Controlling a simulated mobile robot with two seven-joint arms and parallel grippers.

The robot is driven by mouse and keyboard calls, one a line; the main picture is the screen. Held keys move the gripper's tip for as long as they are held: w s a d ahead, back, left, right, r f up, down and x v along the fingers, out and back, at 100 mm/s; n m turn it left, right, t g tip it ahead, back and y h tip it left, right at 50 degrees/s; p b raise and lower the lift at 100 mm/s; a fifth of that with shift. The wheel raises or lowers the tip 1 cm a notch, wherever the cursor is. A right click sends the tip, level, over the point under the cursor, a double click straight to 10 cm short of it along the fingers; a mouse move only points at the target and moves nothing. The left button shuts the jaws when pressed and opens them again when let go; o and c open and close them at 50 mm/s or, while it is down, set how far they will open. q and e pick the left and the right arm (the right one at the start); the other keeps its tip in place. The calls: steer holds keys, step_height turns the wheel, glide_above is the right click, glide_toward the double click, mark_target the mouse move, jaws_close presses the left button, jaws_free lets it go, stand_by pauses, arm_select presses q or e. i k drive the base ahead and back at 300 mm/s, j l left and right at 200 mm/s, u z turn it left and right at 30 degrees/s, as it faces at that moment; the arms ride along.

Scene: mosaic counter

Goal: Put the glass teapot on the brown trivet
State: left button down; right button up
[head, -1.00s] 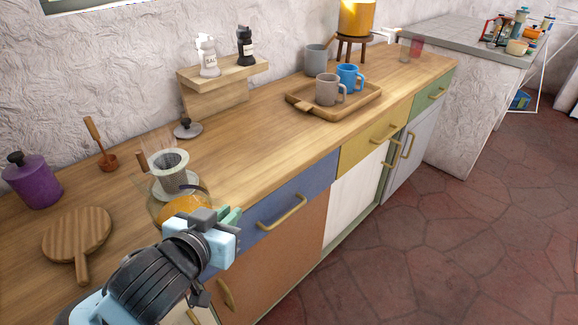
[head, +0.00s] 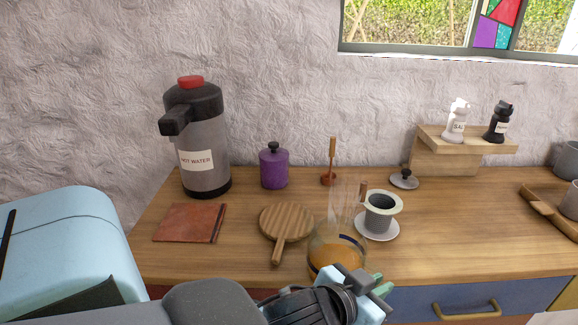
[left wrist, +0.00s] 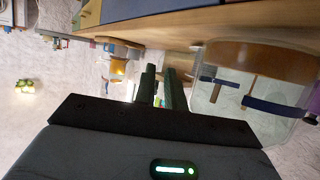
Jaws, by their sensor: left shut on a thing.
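The glass teapot (head: 334,252), clear with amber liquid, shows at the counter's front edge; I cannot tell whether it touches the counter. My left gripper (head: 371,284) is shut on it from the front right. The left wrist view shows the teapot (left wrist: 222,98) large at the right, with a dark blue band, beside the nearly closed fingers (left wrist: 163,85); the exact contact is hard to see. The brown trivet (head: 285,219), a round striped wooden piece with a handle toward the front, lies empty just left of the teapot. My right gripper is not in view.
A strainer (head: 381,205) on a white saucer stands right behind the teapot. Behind the trivet are a purple jar (head: 273,168) and a wooden-handled tool (head: 331,165). A reddish square (head: 185,222) and a hot water dispenser (head: 205,150) are at left. A grey lid (head: 404,179) lies farther back.

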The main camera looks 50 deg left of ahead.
mark_target(288, 219)
steer(key=k, duration=0.55)
steer(key=u, duration=1.15)
steer(key=i+j, duration=0.5)
steer(key=i, duration=0.25)
